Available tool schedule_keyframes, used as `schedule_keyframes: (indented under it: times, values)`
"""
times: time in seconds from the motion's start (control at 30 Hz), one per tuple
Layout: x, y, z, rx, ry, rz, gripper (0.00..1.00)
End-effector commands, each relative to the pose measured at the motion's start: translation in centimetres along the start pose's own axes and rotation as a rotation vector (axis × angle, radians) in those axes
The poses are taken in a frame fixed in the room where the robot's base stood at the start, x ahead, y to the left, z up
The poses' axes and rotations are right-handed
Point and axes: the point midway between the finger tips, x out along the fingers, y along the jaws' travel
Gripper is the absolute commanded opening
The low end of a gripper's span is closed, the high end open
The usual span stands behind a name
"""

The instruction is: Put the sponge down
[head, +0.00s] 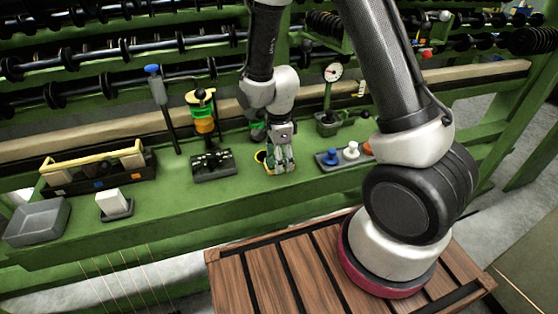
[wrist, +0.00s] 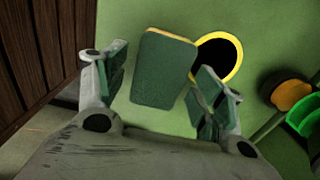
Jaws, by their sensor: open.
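The sponge (wrist: 162,70) is a block with a dark green face and a yellow edge. In the wrist view it is over the green bench top (wrist: 260,50), with its right side against or over a yellow-rimmed black round (wrist: 220,55). My gripper (wrist: 164,85) is open, one finger on each side of the sponge's near end, with gaps beside it. In the head view my gripper (head: 282,166) points down, low at the bench, beside the yellow rim (head: 260,157). There the sponge is mostly hidden by the fingers.
To the left stand a black block fixture (head: 212,166), a white block on a dark tray (head: 114,204), a grey bin (head: 38,222) and a yellow-handled tote (head: 95,168). To the right are a dial gauge (head: 332,73) and a tray with knobs (head: 333,158). Spool racks rise behind.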

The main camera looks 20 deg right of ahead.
Motion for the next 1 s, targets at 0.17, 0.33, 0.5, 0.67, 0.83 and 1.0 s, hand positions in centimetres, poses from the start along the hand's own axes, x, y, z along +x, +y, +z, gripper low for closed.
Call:
schedule_keyframes:
  times: [0.17,0.33,0.5,0.67,0.83,1.0]
  values:
    - [-4.0,-0.1,0.1,0.000,-0.003,-0.007,0.69]
    - [-7.7,-0.1,0.0,0.000,-0.002,-0.006,0.69]
    - [-10.1,-0.1,0.0,0.000,-0.002,-0.004,0.69]
    - [-10.9,0.0,0.0,0.000,-0.001,-0.001,0.69]
    - [-12.8,0.3,-1.0,-0.071,-0.007,-0.022,0.69]
    - [-19.5,2.6,-4.9,-0.385,-0.010,-0.112,0.69]
